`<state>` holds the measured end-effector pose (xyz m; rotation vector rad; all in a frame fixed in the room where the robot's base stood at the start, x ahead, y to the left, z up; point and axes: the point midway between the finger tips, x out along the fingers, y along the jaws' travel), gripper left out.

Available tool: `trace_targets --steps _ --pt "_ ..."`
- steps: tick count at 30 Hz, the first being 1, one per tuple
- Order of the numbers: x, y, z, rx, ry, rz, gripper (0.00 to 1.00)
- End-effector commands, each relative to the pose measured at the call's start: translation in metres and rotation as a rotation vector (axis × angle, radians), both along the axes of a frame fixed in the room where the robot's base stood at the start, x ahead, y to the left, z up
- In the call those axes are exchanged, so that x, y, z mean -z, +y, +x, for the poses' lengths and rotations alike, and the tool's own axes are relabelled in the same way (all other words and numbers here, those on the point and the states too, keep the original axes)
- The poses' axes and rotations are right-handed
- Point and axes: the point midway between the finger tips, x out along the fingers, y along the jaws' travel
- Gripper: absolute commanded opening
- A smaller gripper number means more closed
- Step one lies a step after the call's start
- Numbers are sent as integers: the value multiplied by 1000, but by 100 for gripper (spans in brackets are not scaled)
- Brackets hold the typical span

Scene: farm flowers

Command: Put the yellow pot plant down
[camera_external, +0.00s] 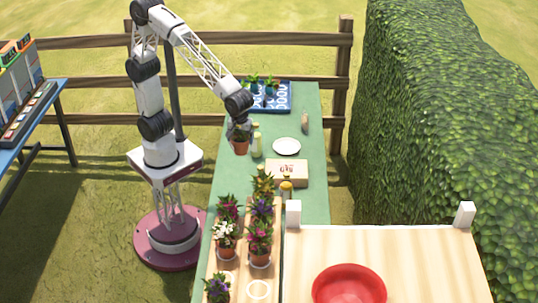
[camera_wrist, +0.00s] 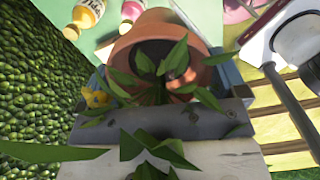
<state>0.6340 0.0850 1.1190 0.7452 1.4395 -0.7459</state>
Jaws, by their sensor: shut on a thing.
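The yellow pot plant is a terracotta pot with green leaves, held by my gripper (camera_external: 240,127) above the left side of the green table. Its pot (camera_external: 240,147) hangs below the jaws in the external view. In the wrist view the pot (camera_wrist: 150,28) fills the top middle, with leaves across the jaws and a small yellow flower (camera_wrist: 95,97) at the left. My gripper is shut on it. The pot looks clear of the tabletop, though its exact height is hard to tell. Part of the plant is hidden by the jaws.
The green table (camera_external: 306,206) carries a wooden plant tray (camera_external: 243,277) with several flowering pots and an empty white ring (camera_external: 258,290). A blue patterned tray (camera_external: 284,104) lies behind.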

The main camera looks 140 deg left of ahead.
Motion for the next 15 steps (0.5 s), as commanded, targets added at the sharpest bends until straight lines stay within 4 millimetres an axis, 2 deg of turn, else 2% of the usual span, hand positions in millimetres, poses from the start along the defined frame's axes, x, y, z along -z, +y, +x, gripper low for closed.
trace_targets --steps 1,6,15 --pt "-1 7 -13 -15 -2 0 53" --pt "3 25 -53 -58 -2 0 53" --pt "14 49 -125 -135 -1 1 53"
